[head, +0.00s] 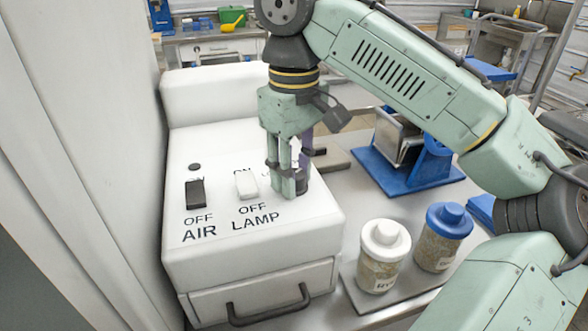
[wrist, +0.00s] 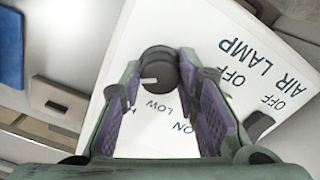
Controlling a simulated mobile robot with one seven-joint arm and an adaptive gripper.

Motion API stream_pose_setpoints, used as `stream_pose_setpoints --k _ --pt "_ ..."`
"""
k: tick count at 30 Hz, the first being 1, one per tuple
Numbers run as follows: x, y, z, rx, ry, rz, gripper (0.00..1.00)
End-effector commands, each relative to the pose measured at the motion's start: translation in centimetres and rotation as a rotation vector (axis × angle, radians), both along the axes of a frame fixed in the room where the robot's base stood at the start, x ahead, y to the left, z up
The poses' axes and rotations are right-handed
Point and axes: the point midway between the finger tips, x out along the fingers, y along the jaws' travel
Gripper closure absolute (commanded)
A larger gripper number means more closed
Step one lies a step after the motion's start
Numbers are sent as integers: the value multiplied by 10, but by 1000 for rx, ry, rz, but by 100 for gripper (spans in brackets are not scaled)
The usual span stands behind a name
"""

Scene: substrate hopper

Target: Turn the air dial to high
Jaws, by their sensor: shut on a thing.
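The dial (wrist: 160,68) is a dark round knob with a white pointer mark on the top face of the white hopper housing (head: 185,255). In the wrist view the mark points to the picture's left. The word LOW shows beside the knob, and another label is mostly hidden by a finger. My gripper (head: 289,183) points down at the right part of the panel, with its fingers on either side of the dial and shut on it. In the head view the fingers cover most of the dial.
A black AIR switch (head: 195,193) and a white LAMP switch (head: 246,184) sit left of my gripper. Jars with a white lid (head: 385,233) and a blue lid (head: 449,220) stand at the right on a tray. A blue stand (head: 405,180) is behind them. A drawer handle (head: 268,308) juts out in front.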

Motion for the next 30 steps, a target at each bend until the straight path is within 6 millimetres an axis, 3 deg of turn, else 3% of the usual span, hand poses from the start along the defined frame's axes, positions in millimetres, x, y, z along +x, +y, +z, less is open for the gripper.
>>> stream_pose_setpoints --k 18,19,27,30 --pt "0 0 0 1 -1 -41 99" --pt "0 0 0 1 -1 -41 70" --pt "0 0 0 1 -1 -40 52" --pt "0 0 0 0 0 -40 50"
